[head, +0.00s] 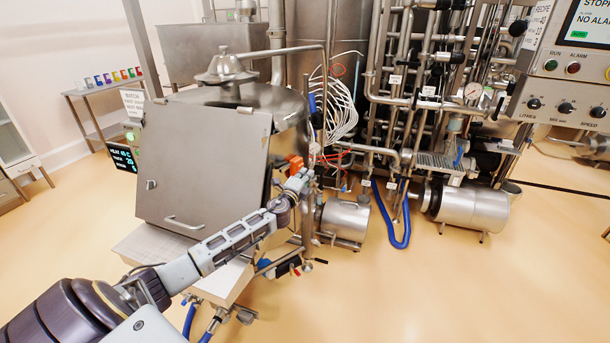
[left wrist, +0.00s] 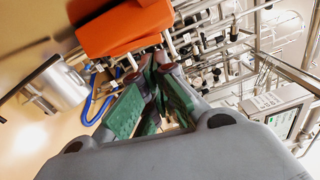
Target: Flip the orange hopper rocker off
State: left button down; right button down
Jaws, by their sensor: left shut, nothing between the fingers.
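The orange rocker (head: 294,163) sits at the right side of the steel hopper (head: 205,165). In the left wrist view the orange rocker (left wrist: 122,22) is large at the top, just beyond the fingertips. My left gripper (head: 305,174) is beside the rocker, slightly below and right of it in the head view. In the left wrist view its green-padded fingers (left wrist: 148,62) are together and hold nothing. I cannot tell whether the fingertips touch the rocker. My right gripper is not in view.
A control panel (head: 568,95) is at the upper right. Dense steel pipes (head: 420,90) and a steel motor cylinder (head: 345,218) stand right of the hopper. A blue hose (head: 393,238) loops near the floor. The floor in front is clear.

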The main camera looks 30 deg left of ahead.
pick_arm(q)
jog(key=shift+a, duration=0.2)
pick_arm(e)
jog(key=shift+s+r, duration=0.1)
pick_arm(q)
jog(key=shift+a+r+n+p, duration=0.2)
jog(key=shift+a+n+p, duration=0.15)
jog(key=shift+n, duration=0.15)
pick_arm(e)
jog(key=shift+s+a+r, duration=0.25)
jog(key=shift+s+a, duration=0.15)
pick_arm(q)
jog(key=shift+d, duration=0.15)
